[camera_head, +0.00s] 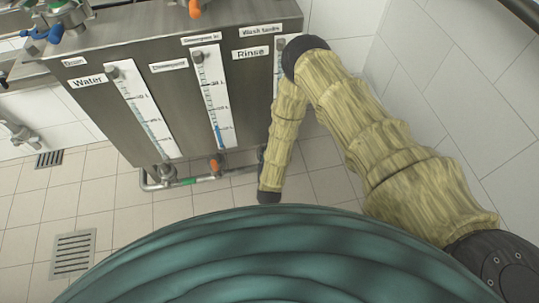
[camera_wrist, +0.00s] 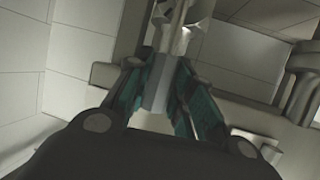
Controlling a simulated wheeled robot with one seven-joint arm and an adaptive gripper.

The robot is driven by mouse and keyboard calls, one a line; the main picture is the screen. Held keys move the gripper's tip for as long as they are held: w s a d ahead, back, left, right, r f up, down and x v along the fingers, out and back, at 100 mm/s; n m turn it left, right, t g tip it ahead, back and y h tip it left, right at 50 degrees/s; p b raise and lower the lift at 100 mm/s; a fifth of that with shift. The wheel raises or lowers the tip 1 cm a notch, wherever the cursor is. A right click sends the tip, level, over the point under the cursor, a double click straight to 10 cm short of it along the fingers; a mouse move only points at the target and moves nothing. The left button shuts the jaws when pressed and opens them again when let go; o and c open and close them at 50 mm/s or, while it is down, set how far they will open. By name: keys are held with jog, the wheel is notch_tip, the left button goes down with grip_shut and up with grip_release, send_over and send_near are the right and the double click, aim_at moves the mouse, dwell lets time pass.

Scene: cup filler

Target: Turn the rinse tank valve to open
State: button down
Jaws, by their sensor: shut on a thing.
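In the wrist view, my gripper (camera_wrist: 161,66) has its two dark green fingers closed on a narrow grey piece, which looks like the handle of the rinse tank valve (camera_wrist: 156,88). A shiny metal part (camera_wrist: 180,22) shows just beyond the fingertips. In the head view, my yellow-sleeved arm reaches down in front of the right gauge under the Rinse label (camera_head: 251,53). It hides most of that gauge and the valve below it. My gripper cannot be made out there. How far the valve is turned cannot be told.
The steel tank cabinet (camera_head: 150,45) carries gauges and labels. An orange valve handle (camera_head: 216,165) sits below the middle gauge, and a pipe (camera_head: 155,184) runs along the bottom. A tiled wall (camera_head: 460,80) stands close on the right. Tiled floor with a drain grate (camera_head: 73,255) is clear at left.

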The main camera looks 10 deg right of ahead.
dwell(0.3)
jog(key=c, duration=1.2)
grip_release()
jog(key=shift+c, duration=0.2)
jog(key=v, duration=1.2)
jog(key=shift+d, duration=0.1)
